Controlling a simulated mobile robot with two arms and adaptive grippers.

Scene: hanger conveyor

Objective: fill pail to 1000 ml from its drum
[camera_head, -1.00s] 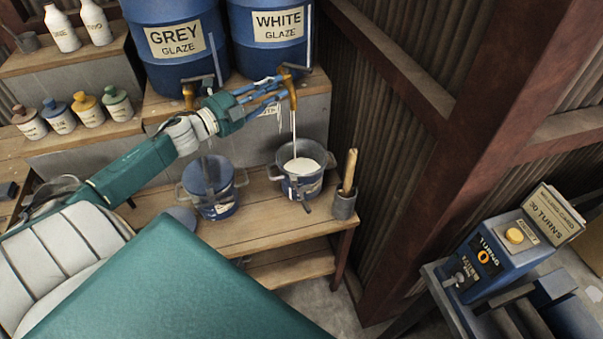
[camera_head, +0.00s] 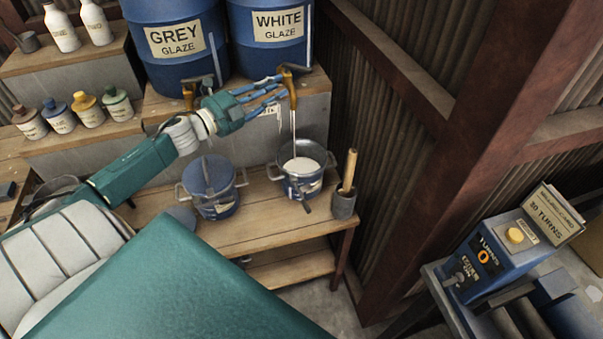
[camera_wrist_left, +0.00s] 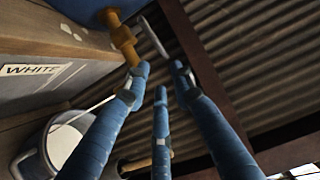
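The blue drum labelled WHITE GLAZE (camera_head: 272,52) has a brass tap (camera_head: 291,92) with a dark handle on top. A thin white stream runs from the tap into the open grey pail (camera_head: 292,186), which stands upright on the bench below and holds white glaze. The amount in millilitres cannot be read. The tap (camera_wrist_left: 122,38) and pail (camera_wrist_left: 40,150) also show in the left wrist view. My left gripper (camera_head: 278,88) is beside the tap, its blue fingers (camera_wrist_left: 160,75) spread and empty, just short of the tap's grey handle (camera_wrist_left: 153,38). My right gripper is out of view.
A GREY GLAZE drum (camera_head: 177,50) stands to the left. A blue-lidded pail (camera_head: 212,190) is left of the open pail; a pot with a wooden-handled tool (camera_head: 345,200) is right. A corrugated wall is close on the right, with a blue machine (camera_head: 490,255) nearer me.

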